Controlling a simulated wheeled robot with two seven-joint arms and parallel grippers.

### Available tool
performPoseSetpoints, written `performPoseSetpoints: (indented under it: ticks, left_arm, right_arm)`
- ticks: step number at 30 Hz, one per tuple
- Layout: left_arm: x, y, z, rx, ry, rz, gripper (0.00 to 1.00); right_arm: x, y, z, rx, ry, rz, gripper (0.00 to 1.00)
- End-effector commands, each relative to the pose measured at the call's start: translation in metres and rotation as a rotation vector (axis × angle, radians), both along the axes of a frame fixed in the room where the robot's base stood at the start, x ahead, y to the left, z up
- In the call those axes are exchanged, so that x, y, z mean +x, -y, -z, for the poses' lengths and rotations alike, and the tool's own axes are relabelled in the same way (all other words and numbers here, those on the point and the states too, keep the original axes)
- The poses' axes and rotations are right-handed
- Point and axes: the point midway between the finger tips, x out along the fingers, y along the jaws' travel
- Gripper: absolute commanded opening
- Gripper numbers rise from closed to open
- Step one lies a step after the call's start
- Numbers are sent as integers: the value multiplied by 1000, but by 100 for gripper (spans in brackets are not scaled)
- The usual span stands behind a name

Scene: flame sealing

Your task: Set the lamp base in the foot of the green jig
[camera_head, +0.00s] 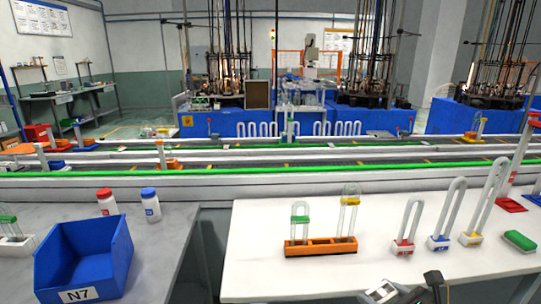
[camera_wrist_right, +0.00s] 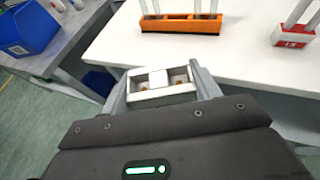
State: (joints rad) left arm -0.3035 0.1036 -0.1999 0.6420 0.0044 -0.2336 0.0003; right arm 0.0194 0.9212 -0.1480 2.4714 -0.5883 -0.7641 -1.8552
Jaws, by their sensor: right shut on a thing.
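My right gripper (camera_wrist_right: 160,88) is shut on a small white lamp base (camera_wrist_right: 157,76) with two openings in its top, held between the two grey fingers. In the head view the right gripper (camera_head: 405,293) shows at the bottom edge, over the near edge of the white table. An orange foot (camera_head: 320,247) stands on that table, beyond the gripper. Above its left part is a green jig piece (camera_head: 300,219) around a clear U-tube; above its right part is a yellow piece (camera_head: 350,201) on another tube. The orange foot (camera_wrist_right: 181,24) also shows at the top of the right wrist view, apart from the held base.
Lamps with red (camera_head: 403,247), blue (camera_head: 438,243) and yellow (camera_head: 471,239) marked bases stand right of the orange foot. A green block (camera_head: 520,240) lies farther right. A blue bin (camera_head: 84,258) and two bottles stand on the left table, across a gap.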

Motion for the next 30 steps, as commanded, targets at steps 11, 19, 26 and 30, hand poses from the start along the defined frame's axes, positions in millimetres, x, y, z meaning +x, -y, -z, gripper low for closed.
performPoseSetpoints:
  ticks: [11, 19, 26, 30]
  left_arm:
    - [-2, 2, -4, -2, -4, -1, 25]
    - [-2, 5, -4, -6, -3, -2, 25]
    - [-1, 5, -4, -6, -2, -2, 25]
    - [1, 5, -4, -7, 1, -2, 25]
  right_arm:
    - [-15, -57, 3, 0, 0, -112, 35]
    - [-25, -60, 44, 11, -5, -114, 35]
    - [-30, -55, 60, -2, -1, -108, 35]
    - [-30, -55, 60, -3, 0, -106, 35]
